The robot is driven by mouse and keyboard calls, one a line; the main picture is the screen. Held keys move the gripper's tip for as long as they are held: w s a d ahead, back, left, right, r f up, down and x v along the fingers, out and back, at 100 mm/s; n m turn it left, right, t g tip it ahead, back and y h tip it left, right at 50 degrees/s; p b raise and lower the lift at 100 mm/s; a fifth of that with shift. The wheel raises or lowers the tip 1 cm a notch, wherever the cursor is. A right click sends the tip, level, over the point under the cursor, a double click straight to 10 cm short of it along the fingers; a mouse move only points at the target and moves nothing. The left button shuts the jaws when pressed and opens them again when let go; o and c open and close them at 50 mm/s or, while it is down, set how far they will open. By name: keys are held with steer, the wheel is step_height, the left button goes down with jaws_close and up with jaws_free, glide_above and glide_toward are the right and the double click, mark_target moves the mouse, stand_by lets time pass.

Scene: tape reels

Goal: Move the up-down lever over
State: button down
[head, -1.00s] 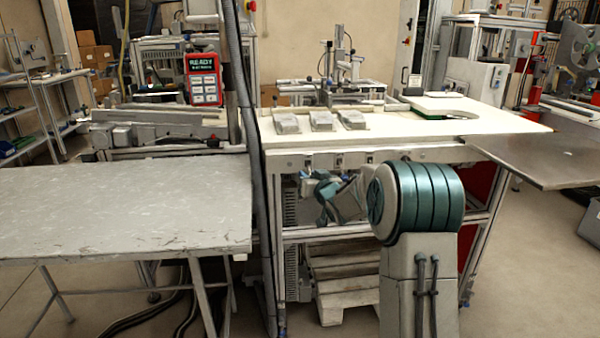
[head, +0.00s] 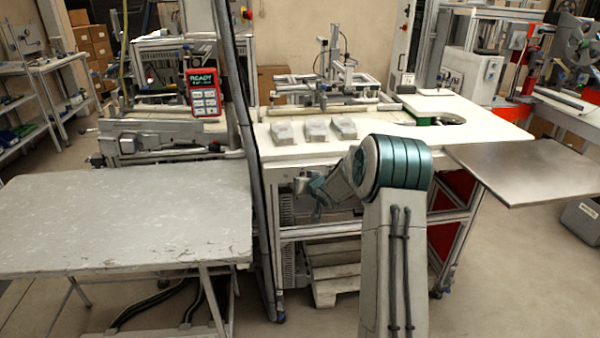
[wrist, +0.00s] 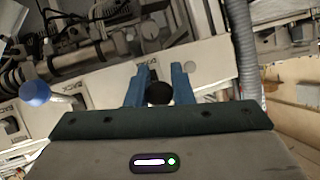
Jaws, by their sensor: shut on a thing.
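In the wrist view, my gripper (wrist: 158,88) has its two blue fingers around a black round lever knob (wrist: 159,94), in front of a pale panel (wrist: 210,65). The jaws are shut on this knob. A label behind the fingers is partly hidden, so I cannot read which lever it names. A second lever with a blue ball knob (wrist: 35,92) stands to the left, apart from my gripper. In the head view, my gripper is low at the front of the white-topped bench (head: 385,128), largely hidden by my arm, and the held knob cannot be made out.
A grey table (head: 125,220) stands at the left. A dark column (head: 245,130) rises beside the bench, and a red control pendant (head: 203,92) hangs left of it. Several grey blocks lie on the bench top. A metal side plate (head: 530,172) juts out at the right.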

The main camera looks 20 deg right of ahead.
steer(key=shift+d+r+g+p, duration=0.1)
steer(key=shift+r+g+p, duration=0.75)
steer(key=shift+p, duration=2.6)
steer(key=shift+w+p, duration=0.1)
steer(key=shift+p, duration=0.5)
steer(key=shift+f+g+p, duration=0.15)
steer(key=shift+g+p, duration=0.4)
steer(key=shift+p, duration=1)
steer(key=c, duration=1.3)
jaws_free()
steer(key=shift+o, duration=0.2)
steer(key=v, duration=1.3)
steer(key=shift+s, duration=0.35)
